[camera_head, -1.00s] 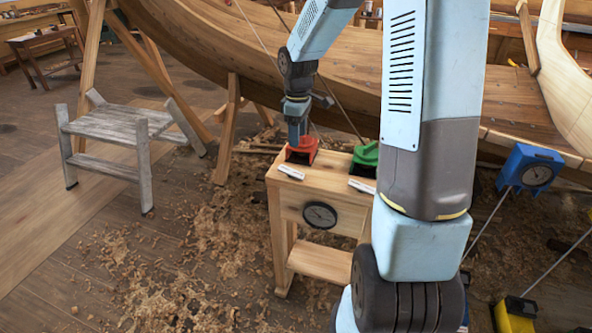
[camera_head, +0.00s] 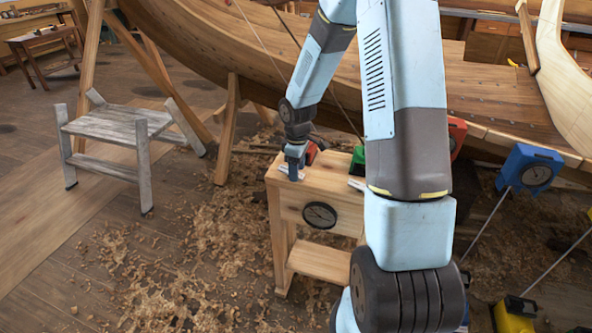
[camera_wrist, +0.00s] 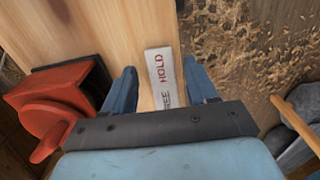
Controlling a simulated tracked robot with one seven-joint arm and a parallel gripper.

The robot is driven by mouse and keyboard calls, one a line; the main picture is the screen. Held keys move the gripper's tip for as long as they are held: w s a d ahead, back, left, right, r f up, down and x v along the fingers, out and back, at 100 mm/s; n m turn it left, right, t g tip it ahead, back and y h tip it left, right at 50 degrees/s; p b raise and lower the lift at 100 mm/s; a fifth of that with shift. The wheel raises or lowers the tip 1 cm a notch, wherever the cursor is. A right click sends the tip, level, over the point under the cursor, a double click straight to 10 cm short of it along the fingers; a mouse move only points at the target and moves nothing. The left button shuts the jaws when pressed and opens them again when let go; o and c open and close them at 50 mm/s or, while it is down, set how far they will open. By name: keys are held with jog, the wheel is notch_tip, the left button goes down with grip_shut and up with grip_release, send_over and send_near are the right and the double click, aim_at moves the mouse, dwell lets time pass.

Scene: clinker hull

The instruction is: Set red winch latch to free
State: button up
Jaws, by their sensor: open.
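The red winch (camera_head: 311,153) sits on the wooden stand, mostly hidden behind my wrist in the head view. In the wrist view the red winch (camera_wrist: 62,84) is at the left, outside my fingers, with a rounded red part in front. A white label plate (camera_wrist: 159,73) reading HOLD, with FREE partly covered, lies on the stand top. My gripper (camera_head: 292,174) is low over the stand's front left corner. In the wrist view my gripper (camera_wrist: 161,88) is open, its blue fingers on either side of the label, with nothing between them but the plate below. I cannot make out the latch's position.
The wooden stand (camera_head: 318,190) has a round dial (camera_head: 320,215) on its front. A green winch (camera_head: 357,160) stands to the right, partly hidden by my arm. A blue winch (camera_head: 529,167) is farther right. The hull (camera_head: 330,90) rises behind. A grey stool (camera_head: 118,127) stands left.

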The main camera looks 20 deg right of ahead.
jog(key=shift+f, duration=0.25)
jog(key=shift+c, duration=0.3)
jog(key=c, duration=1)
jog(key=shift+r, duration=0.1)
jog(key=shift+w+a+h, duration=0.15)
jog(key=shift+h, duration=0.15)
jog(key=shift+w+a+r+g+h, duration=0.15)
jog(key=shift+g+h, duration=0.35)
jog(key=shift+h, duration=0.15)
jog(key=shift+w+a+r+g+h, duration=0.1)
jog(key=shift+a+g+h, duration=0.05)
jog(key=shift+g+h, duration=0.4)
jog(key=shift+w+a+r+g+h, duration=0.15)
jog(key=shift+g+h, duration=0.3)
jog(key=shift+h, duration=0.25)
